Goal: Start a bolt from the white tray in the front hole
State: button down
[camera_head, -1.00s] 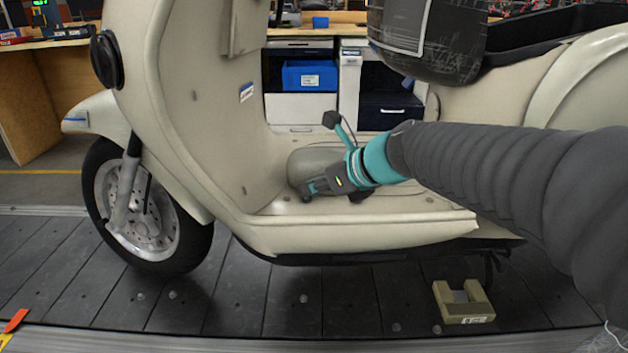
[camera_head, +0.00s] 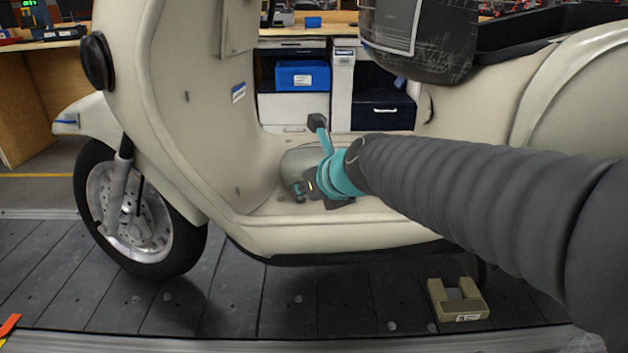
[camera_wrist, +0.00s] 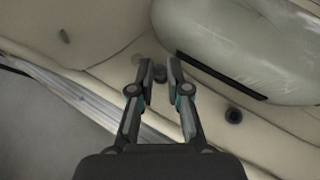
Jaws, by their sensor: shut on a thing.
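My gripper (camera_head: 299,192) is low over the scooter's floorboard (camera_head: 345,233), beside the grey rounded body. In the wrist view my gripper (camera_wrist: 159,75) has its fingertips close together on a small dark thing (camera_wrist: 160,74), which looks like the bolt. Its lower end is hard to make out. A faint round mark (camera_wrist: 138,60), possibly the front hole, lies just left of the fingertips on the cream floor. A dark round spot (camera_wrist: 233,115), a hole or bolt head, lies to the right. I cannot see the white tray.
The grey rounded body (camera_wrist: 245,45) stands close to the right of my fingers. The cream front shield (camera_head: 185,130) rises at the left. A beige U-shaped block (camera_head: 458,312) lies on the slats (camera_head: 300,310).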

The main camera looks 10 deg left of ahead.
jog(key=shift+s+f, duration=0.1)
jog(key=shift+f, duration=0.1)
jog(key=c, duration=1.1)
grip_release()
jog(key=shift+o, duration=0.2)
jog(key=shift+r, duration=0.1)
jog(key=shift+s+d+r, duration=0.2)
jog(key=shift+d+r, duration=0.05)
jog(key=shift+r, duration=0.1)
jog(key=v, duration=1.1)
jog(key=shift+s+a, duration=0.1)
